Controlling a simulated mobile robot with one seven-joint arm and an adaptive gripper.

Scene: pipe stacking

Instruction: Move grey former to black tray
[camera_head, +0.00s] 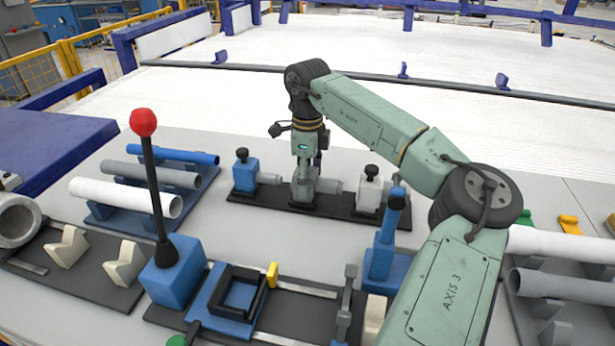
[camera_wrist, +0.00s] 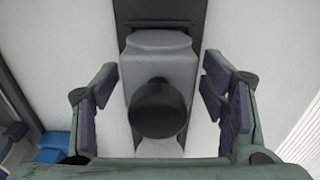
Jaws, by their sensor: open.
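The grey former (camera_head: 302,191) stands in the middle of a long dark base (camera_head: 270,202), between a blue former (camera_head: 245,176) and a white former (camera_head: 369,194). My gripper (camera_head: 306,168) points down right over the grey former. In the wrist view the grey former (camera_wrist: 160,62) and its round black knob (camera_wrist: 158,108) lie between the spread fingers of my gripper (camera_wrist: 160,98), with gaps on both sides. A black open-topped tray-like frame (camera_head: 222,299) sits on a blue block at the front; it looks empty.
A lever with a red ball (camera_head: 143,123) rises tall beside the black frame. A blue upright clamp (camera_head: 384,246) stands right of it. Pipes lie on racks at the left (camera_head: 125,195) and right (camera_head: 560,290). Grey table is bare between the dark base and the front fixture.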

